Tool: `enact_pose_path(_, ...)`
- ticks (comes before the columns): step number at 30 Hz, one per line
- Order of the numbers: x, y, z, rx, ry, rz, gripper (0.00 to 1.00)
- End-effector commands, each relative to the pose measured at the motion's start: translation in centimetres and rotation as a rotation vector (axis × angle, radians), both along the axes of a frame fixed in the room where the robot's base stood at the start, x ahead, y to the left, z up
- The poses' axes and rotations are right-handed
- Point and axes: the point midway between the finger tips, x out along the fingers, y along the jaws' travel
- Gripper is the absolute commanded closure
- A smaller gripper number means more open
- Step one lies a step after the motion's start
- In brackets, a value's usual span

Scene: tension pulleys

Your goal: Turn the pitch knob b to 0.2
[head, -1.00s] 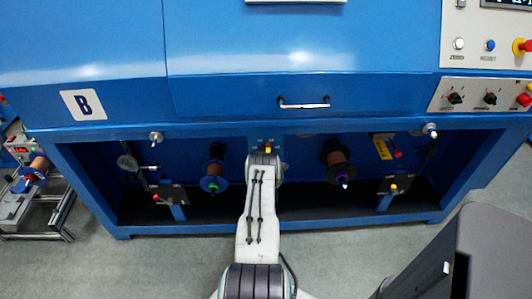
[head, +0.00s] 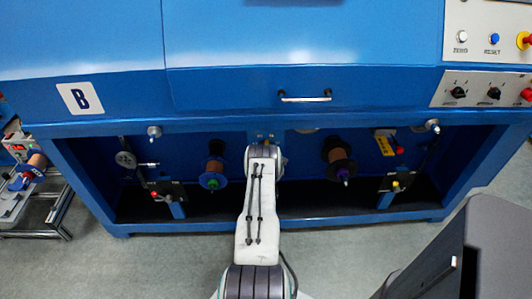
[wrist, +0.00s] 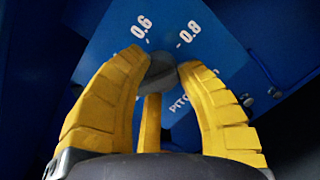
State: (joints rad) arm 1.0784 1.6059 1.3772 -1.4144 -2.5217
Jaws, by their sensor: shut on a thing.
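In the wrist view, my gripper (wrist: 163,68) has its yellow fingers closed around a dark grey round knob (wrist: 158,75). The knob sits on a blue panel (wrist: 112,50) with white marks "0.6" and "0.8" beside it. Part of a white word starting "PITC" shows at right, cut off by a finger. The knob's pointer and its other marks are hidden, so its setting cannot be read. In the head view, my arm reaches to the middle of the blue machine (head: 300,85), and the arm's end hides the gripper and the knob.
Copper spools (head: 215,165) and (head: 338,160) stick out either side of my arm. A drawer-like handle (head: 305,97) is above. A switch panel (head: 490,92) is at upper right. Bolts (wrist: 248,100) show beside the panel.

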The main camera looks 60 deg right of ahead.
Motion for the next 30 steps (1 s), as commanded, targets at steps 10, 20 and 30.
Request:
enact_pose_path(10,-0.09,-0.33,-0.49,-0.095,0.117,-0.006,0.99)
enact_pose_path(20,-0.06,-0.28,-0.21,-0.173,0.235,-0.009,0.99)
enact_pose_path(30,0.01,-0.26,0.35,-0.228,0.322,-0.012,0.99)
